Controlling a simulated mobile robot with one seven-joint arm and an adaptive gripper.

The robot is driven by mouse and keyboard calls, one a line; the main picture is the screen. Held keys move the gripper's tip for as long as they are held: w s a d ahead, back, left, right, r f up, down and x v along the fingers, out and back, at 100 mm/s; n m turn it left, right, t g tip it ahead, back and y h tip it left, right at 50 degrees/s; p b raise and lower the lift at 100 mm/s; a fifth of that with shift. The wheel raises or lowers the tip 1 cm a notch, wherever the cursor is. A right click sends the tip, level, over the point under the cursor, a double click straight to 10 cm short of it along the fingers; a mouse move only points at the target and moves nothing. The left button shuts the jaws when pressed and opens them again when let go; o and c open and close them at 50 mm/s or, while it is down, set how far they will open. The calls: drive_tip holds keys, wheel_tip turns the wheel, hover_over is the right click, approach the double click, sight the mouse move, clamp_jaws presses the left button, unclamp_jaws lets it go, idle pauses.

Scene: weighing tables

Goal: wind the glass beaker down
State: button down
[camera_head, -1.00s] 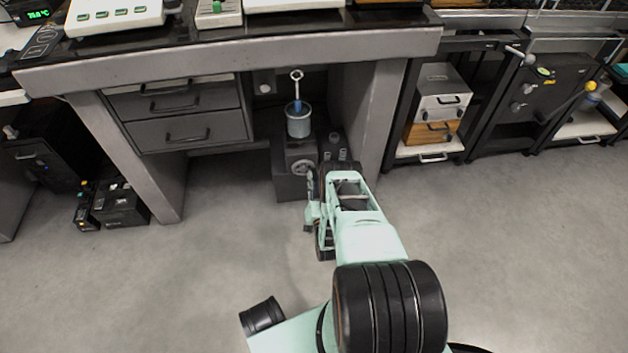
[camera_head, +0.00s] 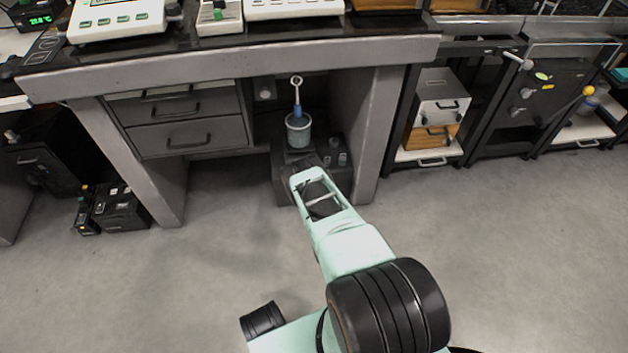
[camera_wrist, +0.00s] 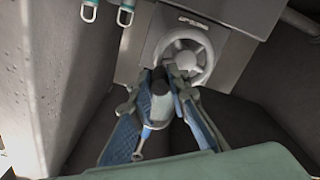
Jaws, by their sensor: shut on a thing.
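The glass beaker (camera_head: 298,134), grey-blue with a blue-handled ring-ended tool standing in it, is upright on top of a dark block-like stand (camera_head: 283,188) under the table. In the wrist view, a grey spoked handwheel (camera_wrist: 200,72) is on the face of the stand. My gripper (camera_wrist: 166,88) is at the near rim of the handwheel, its blue-padded fingers shut around a grey knob (camera_wrist: 180,104) that is partly hidden between them. In the head view my arm covers the wheel and the fingertips. The beaker is out of the wrist view.
The table (camera_head: 240,64) overhangs the stand, with drawers (camera_head: 190,130) at left and a leg (camera_head: 372,130) close at right. Small clear vessels (camera_head: 342,158) stand beside the beaker. Balances (camera_head: 118,18) are on the tabletop. The floor in front is open.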

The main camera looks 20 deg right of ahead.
drive_tip(key=shift+w+a+r+n+b, duration=0.2)
drive_tip(key=shift+a+n, duration=0.2)
drive_tip(key=shift+n, duration=1.1)
drive_tip(key=shift+w+a+r+n+b, duration=0.1)
drive_tip(key=shift+a+r+n+b, duration=0.25)
drive_tip(key=shift+n, duration=1.15)
drive_tip(key=shift+w+a+r+n+b, duration=0.1)
drive_tip(key=shift+a+n, duration=0.35)
drive_tip(key=shift+n, duration=1.05)
drive_tip(key=c, duration=1.8)
unclamp_jaws()
drive_tip(key=shift+c, duration=0.2)
